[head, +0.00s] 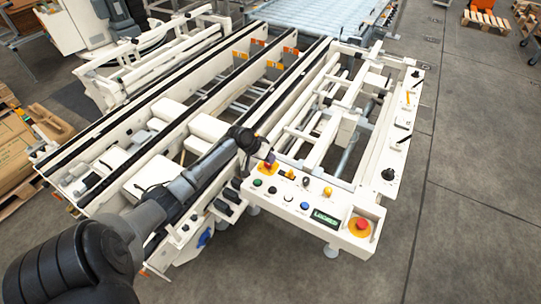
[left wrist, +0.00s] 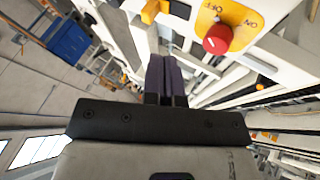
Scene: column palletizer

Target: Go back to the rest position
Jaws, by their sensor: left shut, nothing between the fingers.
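My left arm reaches in from the lower left in the head view. My left gripper (head: 266,160) is over the near end of the palletizer, by the control panel (head: 285,208). In the left wrist view the two dark fingers of the gripper (left wrist: 166,75) lie together, shut, with nothing between them. A red rotary knob (left wrist: 216,39) on a yellow ON/OFF plate (left wrist: 235,22) is just right of the fingertips in that view, apart from them. My right gripper is not in view.
The panel carries several coloured buttons, a small green display (head: 326,218) and a red emergency stop (head: 361,224) on yellow. Long white rails and frames of the palletizer (head: 205,110) run behind and left of the gripper. Open grey floor (head: 470,190) lies to the right.

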